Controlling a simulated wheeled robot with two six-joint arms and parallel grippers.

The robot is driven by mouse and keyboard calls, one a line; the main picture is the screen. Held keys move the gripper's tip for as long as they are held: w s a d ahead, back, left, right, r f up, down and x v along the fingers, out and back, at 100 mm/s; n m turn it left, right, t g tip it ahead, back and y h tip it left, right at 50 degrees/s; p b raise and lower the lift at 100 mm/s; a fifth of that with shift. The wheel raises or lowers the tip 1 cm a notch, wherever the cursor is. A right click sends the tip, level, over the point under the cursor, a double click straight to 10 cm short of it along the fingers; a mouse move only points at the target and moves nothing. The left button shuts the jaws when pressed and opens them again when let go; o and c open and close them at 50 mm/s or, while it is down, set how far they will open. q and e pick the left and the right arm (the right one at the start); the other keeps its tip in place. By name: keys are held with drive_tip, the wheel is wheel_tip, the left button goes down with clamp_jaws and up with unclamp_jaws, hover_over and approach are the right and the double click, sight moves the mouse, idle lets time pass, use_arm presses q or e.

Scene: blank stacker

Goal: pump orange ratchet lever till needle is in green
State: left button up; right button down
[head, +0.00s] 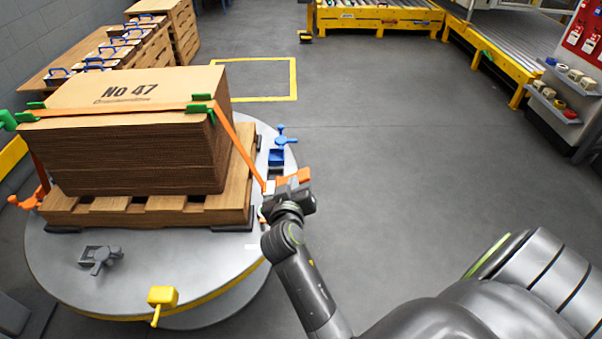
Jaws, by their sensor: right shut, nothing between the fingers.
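The orange ratchet lever (296,177) is at the right edge of the round turntable, at the lower end of an orange strap (240,148). My right gripper (277,186) is right at the lever, in front of its lower part. It is shut with nothing in its fingers, and I cannot tell whether it touches the lever. The strap runs over a stack of cardboard blanks (130,155) marked "No 47". A small pale part shows beside the gripper, but no needle or green zone can be made out. My left gripper is not in view.
The stack sits on a wooden pallet (150,218) on the grey turntable (180,270). Blue (277,157), grey (100,258) and yellow (162,297) fittings stand around its rim. Green corner guards (200,103) sit under the strap. The floor to the right is clear.

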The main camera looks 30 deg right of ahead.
sight(302, 180)
drive_tip(key=x, duration=0.3)
drive_tip(key=b+x, duration=0.1)
drive_tip(key=x, duration=0.3)
drive_tip(key=b+x, duration=0.1)
drive_tip(key=x, duration=0.2)
drive_tip(key=shift+d+f, duration=0.25)
drive_tip(key=shift+f, duration=0.2)
drive_tip(key=shift+s+d+f+b, duration=0.2)
drive_tip(key=shift+f, duration=0.4)
drive_tip(key=shift+s+d+f+b, duration=0.15)
drive_tip(key=shift+s+d+f, duration=0.05)
drive_tip(key=shift+f, duration=0.4)
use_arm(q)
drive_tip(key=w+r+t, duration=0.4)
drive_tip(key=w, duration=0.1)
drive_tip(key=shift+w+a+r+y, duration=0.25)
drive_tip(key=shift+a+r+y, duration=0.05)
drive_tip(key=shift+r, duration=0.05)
use_arm(e)
drive_tip(key=shift+f, duration=0.15)
drive_tip(key=shift+s+d, duration=0.1)
